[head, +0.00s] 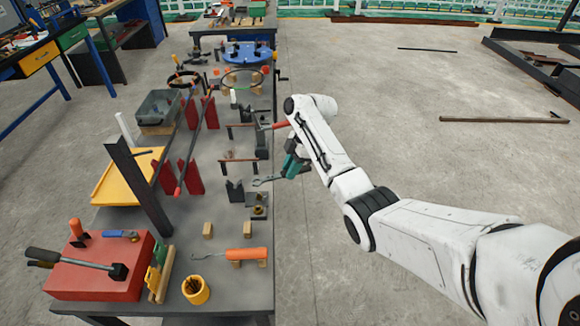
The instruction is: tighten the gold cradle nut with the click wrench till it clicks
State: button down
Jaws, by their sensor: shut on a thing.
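My gripper (287,168) is over the right edge of the long workbench, shut on a wrench. The wrench's grey open-ended head (264,181) points left over the bench; teal shows where it meets the gripper, and most of its handle is hidden. A small gold nut (259,210) sits in a dark cradle just below the wrench head in the picture. The wrench head looks apart from the nut, though its height above the bench is hard to tell.
Dark posts (235,190) and red stands (194,178) stand left of the gripper. A red box (100,270) and yellow cup (196,289) stand at the near left.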

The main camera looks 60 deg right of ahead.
jog(key=shift+f+b, duration=1.45)
jog(key=shift+f, duration=0.75)
jog(key=shift+f+b, duration=0.9)
jog(key=shift+f, duration=0.25)
jog(key=shift+s+a+r+m+t+h+p, duration=0.15)
jog(key=shift+s+a+m+p, duration=0.35)
jog(key=shift+p, duration=0.6)
jog(key=shift+s+a+f+m+t+h+p, duration=0.1)
jog(key=shift+s+a+m+t+h+p, duration=0.15)
jog(key=shift+m+p, duration=0.65)
jog(key=shift+s+a+r+m+t+h+p, duration=0.1)
jog(key=shift+s+a+m+p, duration=0.25)
jog(key=shift+p, duration=0.95)
jog(key=shift+s+a+m+h+p, duration=0.4)
jog(key=shift+a+m+p, duration=0.3)
jog(key=shift+p, duration=0.45)
jog(key=shift+s+a+m+p, duration=0.15)
jog(key=shift+m+p, duration=0.2)
jog(key=shift+p, duration=0.05)
jog(key=shift+a+t, duration=0.1)
jog(key=shift+t, duration=0.2)
jog(key=shift+s+a+m+p, duration=0.25)
jog(key=shift+a+m+p, duration=0.25)
jog(key=shift+m, duration=0.1)
jog(key=shift+w+d, duration=0.1)
jog(key=shift+d, duration=0.2)
